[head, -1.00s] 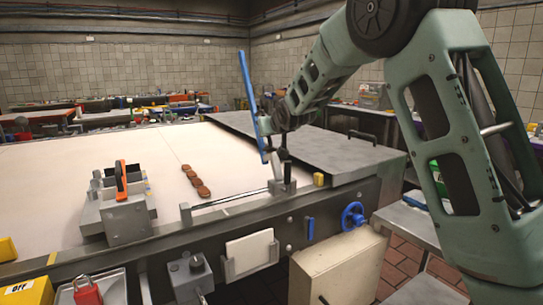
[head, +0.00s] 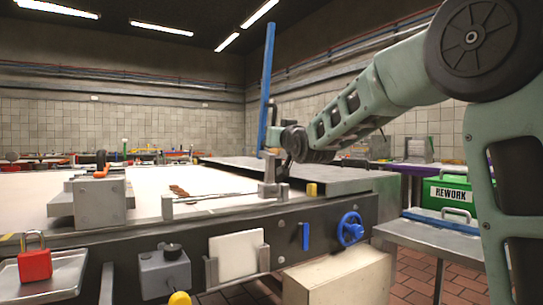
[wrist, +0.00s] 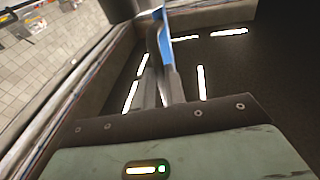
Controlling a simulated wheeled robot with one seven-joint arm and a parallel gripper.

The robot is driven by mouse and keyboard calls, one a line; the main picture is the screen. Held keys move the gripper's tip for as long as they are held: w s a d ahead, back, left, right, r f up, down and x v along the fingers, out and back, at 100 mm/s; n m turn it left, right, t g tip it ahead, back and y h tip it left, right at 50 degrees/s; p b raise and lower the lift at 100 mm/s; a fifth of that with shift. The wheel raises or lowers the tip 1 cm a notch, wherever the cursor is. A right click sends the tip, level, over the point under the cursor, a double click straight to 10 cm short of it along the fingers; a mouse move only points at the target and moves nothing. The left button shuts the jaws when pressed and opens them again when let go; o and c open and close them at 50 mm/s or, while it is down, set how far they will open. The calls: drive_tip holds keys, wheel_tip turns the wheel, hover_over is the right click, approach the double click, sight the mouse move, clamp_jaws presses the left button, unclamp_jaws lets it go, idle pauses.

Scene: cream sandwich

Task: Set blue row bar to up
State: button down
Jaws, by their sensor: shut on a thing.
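The blue row bar (head: 266,85) is a long flat bar standing nearly upright above the near edge of the pale worktop, by a grey metal bracket (head: 269,183). My gripper (head: 272,138) reaches in from the right and is shut on the lower part of the bar. In the wrist view the blue bar (wrist: 167,26) shows at the tips of the two dark fingers (wrist: 163,50). The fingers and arm end hide where the bar meets its mount.
A grey metal plate (head: 330,177) lies on the right end of the worktop, below my arm. Brown biscuits (head: 180,191) lie on the pale surface (head: 30,190). A blue handwheel (head: 351,229) is on the front. A green REWORK bin (head: 445,192) stands right.

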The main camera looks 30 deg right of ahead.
drive_tip(key=shift+s+f+m+t+h+b, duration=0.2)
drive_tip(key=shift+s+f+t+b, duration=0.4)
drive_tip(key=shift+b, duration=1.2)
drive_tip(key=shift+s+f+m+t+h+b, duration=0.2)
drive_tip(key=shift+s+t+b, duration=0.45)
drive_tip(key=shift+b, duration=1.1)
drive_tip(key=shift+s+d, duration=0.1)
drive_tip(key=shift+s, duration=0.05)
drive_tip(key=c, duration=1.5)
unclamp_jaws()
drive_tip(key=shift+s, duration=0.1)
drive_tip(key=shift+o, duration=0.2)
drive_tip(key=p+v, duration=0.4)
drive_tip(key=v, duration=1.3)
drive_tip(key=shift+s, duration=0.2)
